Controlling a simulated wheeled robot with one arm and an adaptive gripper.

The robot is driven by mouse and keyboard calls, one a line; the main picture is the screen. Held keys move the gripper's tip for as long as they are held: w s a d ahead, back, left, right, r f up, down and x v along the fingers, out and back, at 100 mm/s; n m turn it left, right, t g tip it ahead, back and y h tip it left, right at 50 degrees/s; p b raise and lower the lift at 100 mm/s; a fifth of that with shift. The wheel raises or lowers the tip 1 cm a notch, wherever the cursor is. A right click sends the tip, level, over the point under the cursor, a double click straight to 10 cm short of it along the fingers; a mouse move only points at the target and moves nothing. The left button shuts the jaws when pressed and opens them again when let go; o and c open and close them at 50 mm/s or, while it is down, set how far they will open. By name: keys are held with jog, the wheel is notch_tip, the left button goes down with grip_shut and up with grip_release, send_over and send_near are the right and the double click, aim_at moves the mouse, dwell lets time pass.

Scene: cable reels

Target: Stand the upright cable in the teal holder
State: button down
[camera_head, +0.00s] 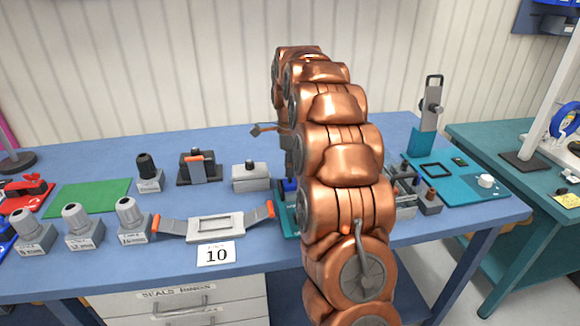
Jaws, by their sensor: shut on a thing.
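My gripper (287,160) is mostly hidden behind my copper arm; only a thin grey strip shows at the arm's left side. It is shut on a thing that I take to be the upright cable. A small grey-brown piece (265,130) sticks out to the left there, above the bench; I cannot tell whether it is part of the cable or gripper. A teal holder (281,216) stands below, partly covered by my arm, with a blue part in it. Another teal block (423,141) at the back right carries an upright grey plate with a loop handle.
The blue bench (120,262) bears grey connectors (127,215) at left, a green mat (88,197), a grey tray with orange ends (216,228) and a grey box (250,177). A teal board (462,190) lies at right. The green mat is bare.

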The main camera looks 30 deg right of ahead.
jog(key=c, duration=1.1)
grip_release()
jog(key=shift+r, duration=3.75)
